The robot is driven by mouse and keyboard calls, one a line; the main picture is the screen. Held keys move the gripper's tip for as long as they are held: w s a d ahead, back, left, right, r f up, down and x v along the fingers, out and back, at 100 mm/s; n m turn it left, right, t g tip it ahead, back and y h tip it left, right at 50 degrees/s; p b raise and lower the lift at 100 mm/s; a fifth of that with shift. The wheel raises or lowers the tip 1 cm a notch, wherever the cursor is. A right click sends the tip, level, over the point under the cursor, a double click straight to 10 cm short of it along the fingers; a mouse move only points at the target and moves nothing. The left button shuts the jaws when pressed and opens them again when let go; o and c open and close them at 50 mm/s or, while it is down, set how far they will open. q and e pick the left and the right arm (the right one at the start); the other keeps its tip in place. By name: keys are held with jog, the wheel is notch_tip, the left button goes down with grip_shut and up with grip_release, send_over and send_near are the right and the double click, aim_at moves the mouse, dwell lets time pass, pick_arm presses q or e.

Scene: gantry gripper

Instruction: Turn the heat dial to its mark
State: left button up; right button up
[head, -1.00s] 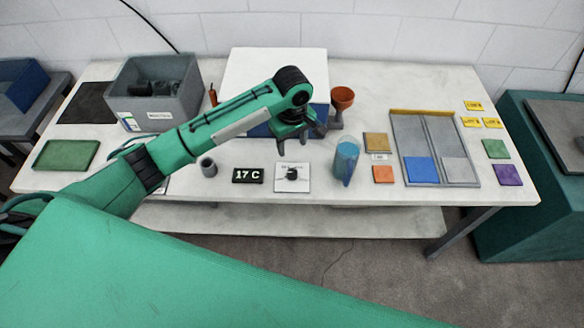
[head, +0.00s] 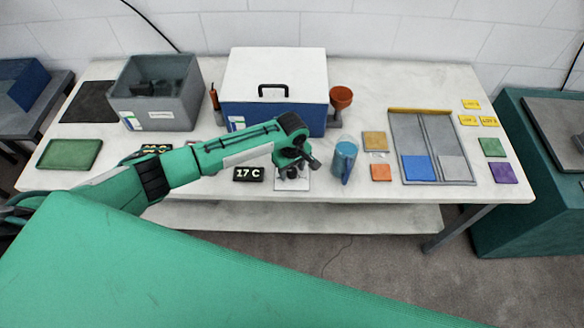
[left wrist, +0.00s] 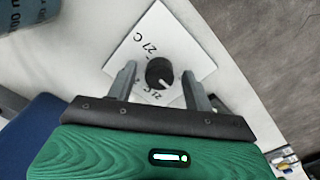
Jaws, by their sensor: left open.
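The black heat dial (left wrist: 160,73) sits on a white plate (left wrist: 140,40) with printed temperature marks, one reading 27 C. A pale pointer line shows on the knob, toward the lower part of the plate in the left wrist view. My left gripper (left wrist: 160,82) is open, with its fingers to either side of the knob; I cannot tell whether they touch it. In the head view the gripper (head: 292,170) is over the dial plate (head: 303,183) and hides most of the knob. A black display (head: 248,174) reading 17 C lies left of the plate. My right gripper is not in view.
A blue cup (head: 344,160) stands close right of the dial plate. A blue cooler box with a white lid (head: 300,65) stands behind. A grey bin (head: 185,108) is at the back left. A divided tray (head: 438,178) with coloured tiles lies to the right.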

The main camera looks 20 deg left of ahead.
pick_arm(q)
jog(key=c, duration=1)
jog(key=shift+o, duration=0.2)
jog(key=shift+r+m+p, duration=0.15)
jog(key=shift+m+p, duration=0.7)
jog(key=shift+m, duration=0.05)
jog(key=m+p, duration=0.1)
jog(key=m, duration=0.1)
jog(key=shift+m+p, duration=0.3)
jog(key=shift+p, duration=0.05)
jog(key=m+p, duration=0.1)
jog(key=m, duration=0.2)
jog(key=shift+m+p, duration=0.8)
jog(key=shift+m, duration=1.4)
